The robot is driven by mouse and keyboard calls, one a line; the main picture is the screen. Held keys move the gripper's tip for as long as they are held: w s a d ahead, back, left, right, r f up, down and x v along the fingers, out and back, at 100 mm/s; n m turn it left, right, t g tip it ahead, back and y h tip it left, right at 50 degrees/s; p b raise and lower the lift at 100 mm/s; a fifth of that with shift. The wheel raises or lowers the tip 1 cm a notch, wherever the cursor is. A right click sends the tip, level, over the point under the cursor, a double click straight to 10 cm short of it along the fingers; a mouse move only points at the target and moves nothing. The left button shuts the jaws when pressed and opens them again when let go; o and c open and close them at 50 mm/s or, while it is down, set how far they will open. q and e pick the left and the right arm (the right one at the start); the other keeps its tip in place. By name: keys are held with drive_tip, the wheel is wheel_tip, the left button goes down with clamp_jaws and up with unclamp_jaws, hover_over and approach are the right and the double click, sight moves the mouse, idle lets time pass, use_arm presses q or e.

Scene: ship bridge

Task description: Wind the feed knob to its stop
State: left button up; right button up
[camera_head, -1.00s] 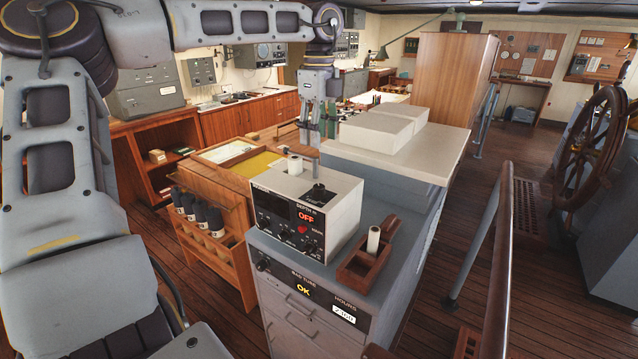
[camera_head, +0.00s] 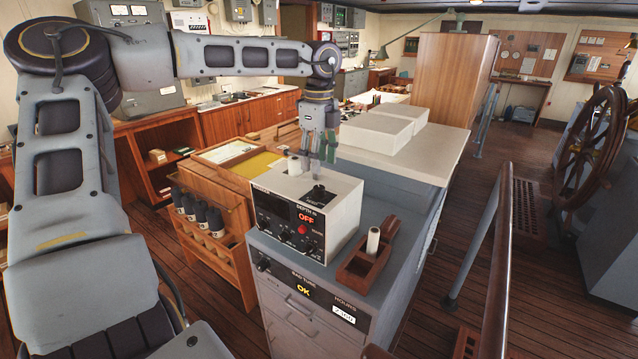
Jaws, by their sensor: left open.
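A grey instrument box (camera_head: 345,215) marked DEPTH stands on the grey cabinet, with a red OFF on its front. A small black knob (camera_head: 319,191) sits on its top, with a dark patch around it; I take this for the feed knob. My left gripper (camera_head: 321,158) hangs fingers-down just above and behind the knob, apart from it as far as I can tell. It is open and nothing shows between the fingers. My right gripper is out of view.
A wooden holder (camera_head: 367,254) with a white roll lies right of the box on the cabinet top (camera_head: 389,283). Pale boxes (camera_head: 375,132) sit on the counter behind. A wooden rack with dark bottles (camera_head: 200,214) stands left. A handrail (camera_head: 500,260) runs at right.

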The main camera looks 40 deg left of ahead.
sight(319, 187)
use_arm(q)
wheel_tip(319, 187, down, 6)
drive_tip(key=shift+f+p, duration=0.2)
drive_tip(key=shift+p, duration=0.25)
drive_tip(key=shift+f, duration=0.6)
drive_tip(key=c, duration=1.1)
drive_tip(key=shift+o, duration=0.2)
drive_tip(key=shift+m, duration=0.3)
